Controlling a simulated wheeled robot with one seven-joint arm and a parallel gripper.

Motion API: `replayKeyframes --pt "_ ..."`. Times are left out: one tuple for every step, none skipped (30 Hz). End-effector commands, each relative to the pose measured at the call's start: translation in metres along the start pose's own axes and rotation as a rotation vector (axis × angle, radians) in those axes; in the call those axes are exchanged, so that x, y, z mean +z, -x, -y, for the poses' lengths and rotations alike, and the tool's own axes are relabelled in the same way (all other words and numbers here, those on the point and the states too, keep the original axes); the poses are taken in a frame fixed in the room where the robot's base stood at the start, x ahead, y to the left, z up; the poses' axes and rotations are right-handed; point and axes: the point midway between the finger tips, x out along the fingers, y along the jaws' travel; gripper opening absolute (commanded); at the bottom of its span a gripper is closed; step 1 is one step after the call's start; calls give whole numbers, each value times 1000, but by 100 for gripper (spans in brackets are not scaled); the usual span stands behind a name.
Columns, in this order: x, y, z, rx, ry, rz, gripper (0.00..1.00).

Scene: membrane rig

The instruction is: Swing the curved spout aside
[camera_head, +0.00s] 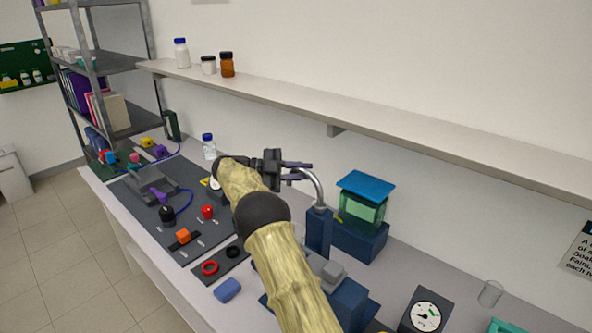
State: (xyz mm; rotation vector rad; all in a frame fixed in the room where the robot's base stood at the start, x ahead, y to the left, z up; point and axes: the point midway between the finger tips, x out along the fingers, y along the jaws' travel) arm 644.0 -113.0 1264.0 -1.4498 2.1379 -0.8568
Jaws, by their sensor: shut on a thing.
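The curved spout (320,190) is a thin grey metal tube. It rises from the top of a dark blue post (318,230) and arches to the left. My gripper (303,171) is at the spout's upper left end, with its dark fingers shut on the tube. My pale, cloth-like arm reaches up from the bottom of the view and hides part of the bench and the rig below the spout. The exact contact between fingers and tube is small in this view.
A green tank with a blue lid (364,200) stands close right of the post. A wall shelf (330,115) runs above. A dark mat (185,235) with small parts lies left of my arm. A dial gauge (425,315) and a glass (490,293) stand at the right.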

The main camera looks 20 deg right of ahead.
Motion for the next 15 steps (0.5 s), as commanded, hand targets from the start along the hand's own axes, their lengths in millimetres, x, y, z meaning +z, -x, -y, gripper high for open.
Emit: replayKeyframes --pt "-1 -2 1 1 -5 -6 0" --pt "-1 -2 1 1 -5 -7 0" --pt "-1 -2 1 1 -5 -7 0" --pt "-1 -2 1 1 -5 -6 0" --pt "-1 -2 1 1 -6 -6 0" --pt "-1 -2 1 1 -6 -6 0" --pt "-1 -3 1 1 -6 -7 0" --pt "-1 -3 2 1 -7 -7 0" --pt "-1 -3 2 1 -7 -7 0" --pt "-1 -3 2 1 -7 -7 0" --pt "-1 -3 2 0 -7 -6 19" --pt "-1 -2 2 -1 -8 -5 26" --pt "-1 -1 2 -2 -7 -4 32" --pt "-1 0 1 -3 -7 -3 37" --pt "-1 1 1 -4 -6 -1 37"
